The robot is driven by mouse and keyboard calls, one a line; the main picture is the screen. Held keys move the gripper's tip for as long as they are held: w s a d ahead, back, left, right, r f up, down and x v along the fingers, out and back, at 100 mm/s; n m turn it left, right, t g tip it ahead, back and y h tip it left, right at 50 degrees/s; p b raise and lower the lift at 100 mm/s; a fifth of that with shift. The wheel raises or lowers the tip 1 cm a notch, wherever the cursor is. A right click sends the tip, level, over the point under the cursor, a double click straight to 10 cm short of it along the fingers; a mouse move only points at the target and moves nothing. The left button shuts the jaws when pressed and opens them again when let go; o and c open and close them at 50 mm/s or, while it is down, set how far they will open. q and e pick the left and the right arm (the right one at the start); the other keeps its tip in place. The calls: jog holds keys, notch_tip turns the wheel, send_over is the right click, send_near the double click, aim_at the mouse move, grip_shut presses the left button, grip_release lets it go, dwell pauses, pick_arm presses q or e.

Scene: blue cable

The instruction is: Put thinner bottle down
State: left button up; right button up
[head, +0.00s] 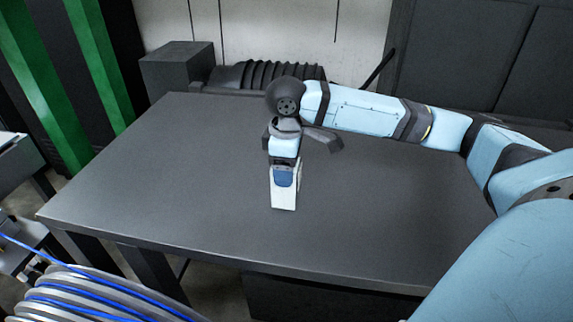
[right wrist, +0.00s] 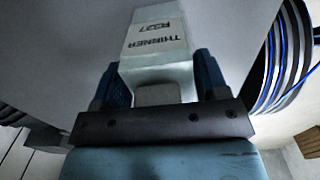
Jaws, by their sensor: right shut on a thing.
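The thinner bottle (head: 284,200) is white and boxy, and it stands upright near the middle of the dark table (head: 190,190). My right gripper (head: 284,177) points down from above and is shut on its upper part. I cannot tell whether its base touches the tabletop or hangs just above it. In the right wrist view the bottle (right wrist: 157,40) shows its "THINNER R227" label, with the blue fingers of my right gripper (right wrist: 160,80) on either side of it. My left gripper is not in view.
The tabletop around the bottle is clear. A spool of blue cable (head: 85,300) stands off the table at the lower left. A black ribbed object (head: 265,75) and a dark box (head: 177,70) lie beyond the table's back edge.

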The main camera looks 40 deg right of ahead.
jog(key=o, duration=1.1)
jog(key=shift+o, duration=0.2)
